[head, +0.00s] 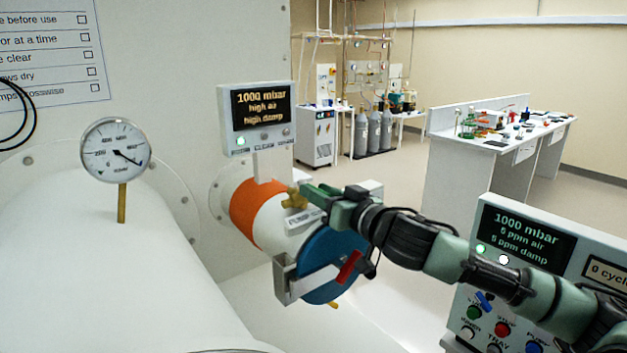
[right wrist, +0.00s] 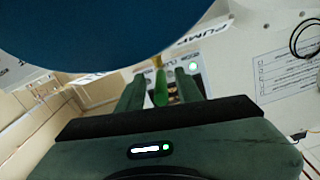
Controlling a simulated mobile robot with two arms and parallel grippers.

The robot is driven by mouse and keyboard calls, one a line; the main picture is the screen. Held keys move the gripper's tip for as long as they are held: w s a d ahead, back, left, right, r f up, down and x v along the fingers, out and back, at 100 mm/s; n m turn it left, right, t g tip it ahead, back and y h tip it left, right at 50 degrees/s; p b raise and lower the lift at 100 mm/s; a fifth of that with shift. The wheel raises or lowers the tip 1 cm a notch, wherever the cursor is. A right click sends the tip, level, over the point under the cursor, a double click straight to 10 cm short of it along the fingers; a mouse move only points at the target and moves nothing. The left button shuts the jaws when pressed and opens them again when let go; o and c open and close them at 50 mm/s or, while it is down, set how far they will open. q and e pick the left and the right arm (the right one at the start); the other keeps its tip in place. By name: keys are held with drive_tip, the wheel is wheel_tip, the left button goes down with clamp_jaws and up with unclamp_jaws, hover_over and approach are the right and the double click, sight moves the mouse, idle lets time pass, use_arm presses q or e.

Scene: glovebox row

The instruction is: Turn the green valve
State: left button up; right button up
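The brass valve body (head: 294,198) sits on top of the white and orange cylindrical port, beside the PUMP label. In the right wrist view, the valve's green handle (right wrist: 160,88) lies between the two fingers of my right gripper (right wrist: 159,92), with gaps visible beside it. The fingers stand apart and do not appear closed on the handle. In the head view my right gripper (head: 328,207) is at the valve from the right; handle and green fingers are hard to tell apart there. My left gripper is not in view.
A blue round door (head: 328,268) with a red-handled latch (head: 349,267) is just below my right gripper. A display (head: 260,115) reading 1000 mbar stands above the port. A pressure gauge (head: 116,150) is at left. A control panel (head: 520,250) is at lower right.

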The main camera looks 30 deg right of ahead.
drive_tip(key=shift+w+a+p, duration=0.15)
drive_tip(key=shift+w+p, duration=0.25)
drive_tip(key=shift+w, duration=0.55)
clamp_jaws()
idle(0.8)
